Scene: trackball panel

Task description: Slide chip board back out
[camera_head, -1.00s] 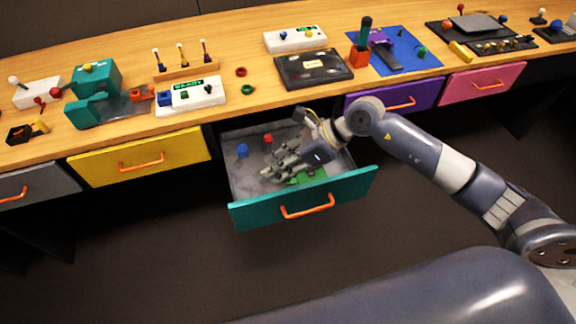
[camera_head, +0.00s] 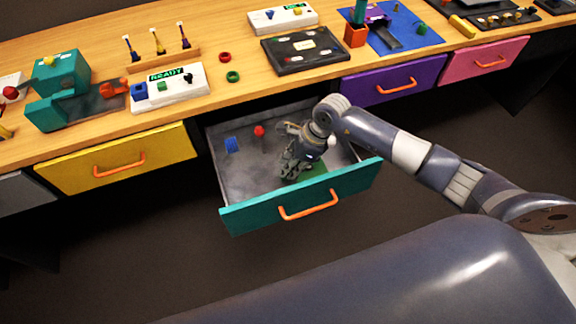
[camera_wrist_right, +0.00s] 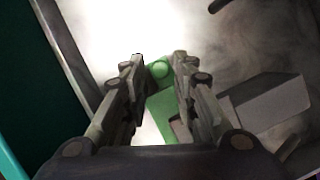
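The teal-fronted drawer (camera_head: 300,196) stands open, and a green board (camera_head: 316,171) lies inside near its front right, partly hidden by my right gripper (camera_head: 288,172). The green board also shows in the right wrist view (camera_wrist_right: 158,103), with a round green knob (camera_wrist_right: 160,69) at its far end. My right gripper (camera_wrist_right: 159,62) points down into the drawer with its fingers apart. The knob appears between the fingertips, with gaps on both sides; I cannot tell the height difference. My left gripper is not in view.
A blue piece (camera_head: 232,145) and a red-topped piece (camera_head: 259,131) are in the drawer's back left. A grey block (camera_wrist_right: 263,101) lies right of the green board in the wrist view. The drawer walls surround my gripper. The wooden desk (camera_head: 215,55) above holds several devices.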

